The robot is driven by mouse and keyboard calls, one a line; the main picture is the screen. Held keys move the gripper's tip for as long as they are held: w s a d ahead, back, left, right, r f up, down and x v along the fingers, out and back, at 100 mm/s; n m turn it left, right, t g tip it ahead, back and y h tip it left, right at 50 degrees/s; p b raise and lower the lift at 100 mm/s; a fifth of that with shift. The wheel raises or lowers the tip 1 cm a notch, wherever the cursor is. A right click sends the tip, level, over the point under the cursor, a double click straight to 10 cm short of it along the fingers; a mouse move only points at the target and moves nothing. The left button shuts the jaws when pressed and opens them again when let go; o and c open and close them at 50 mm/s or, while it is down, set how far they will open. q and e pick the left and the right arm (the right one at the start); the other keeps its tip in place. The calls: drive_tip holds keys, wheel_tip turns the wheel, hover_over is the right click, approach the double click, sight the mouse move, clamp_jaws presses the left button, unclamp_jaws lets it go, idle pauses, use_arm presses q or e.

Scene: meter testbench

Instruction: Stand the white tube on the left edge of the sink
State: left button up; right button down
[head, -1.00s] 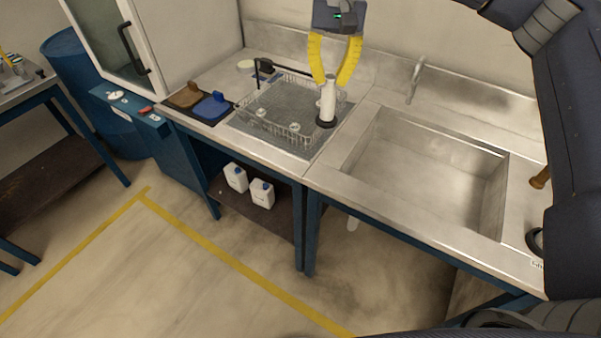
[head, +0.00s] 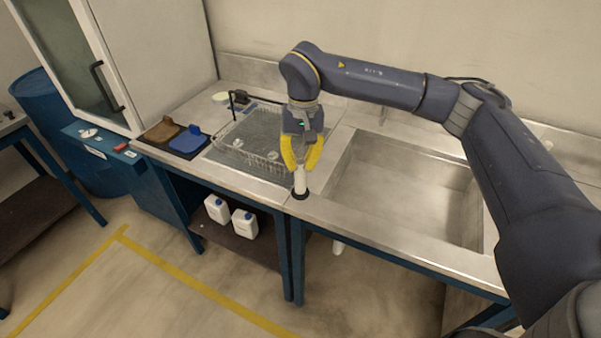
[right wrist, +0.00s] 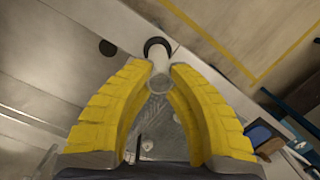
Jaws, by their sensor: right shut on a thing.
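The white tube (head: 300,181) is upright with a dark round base (head: 300,195). My right gripper (head: 300,168) is shut on its upper part, with yellow fingers on both sides. The tube is over the front of the steel counter, at the left edge of the sink (head: 410,200). I cannot tell whether its base touches the steel. The right wrist view shows the tube (right wrist: 159,76) between the fingertips (right wrist: 160,66), with its dark base beyond, close to the counter's front edge. My left gripper is not in view.
A wire basket (head: 240,150) stands on the counter left of the tube. Brown (head: 163,130) and blue (head: 188,140) pieces sit farther left. White jugs (head: 243,223) are on the shelf below. The faucet behind the sink is partly hidden by my right arm.

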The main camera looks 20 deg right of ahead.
sight(301, 173)
drive_tip(key=shift+f, duration=2.05)
drive_tip(key=c, duration=1.3)
unclamp_jaws()
drive_tip(key=shift+c, duration=0.2)
wheel_tip(301, 173, up, 12)
drive_tip(key=w, duration=0.1)
drive_tip(key=shift+w+d, duration=0.15)
drive_tip(key=shift+d, duration=0.25)
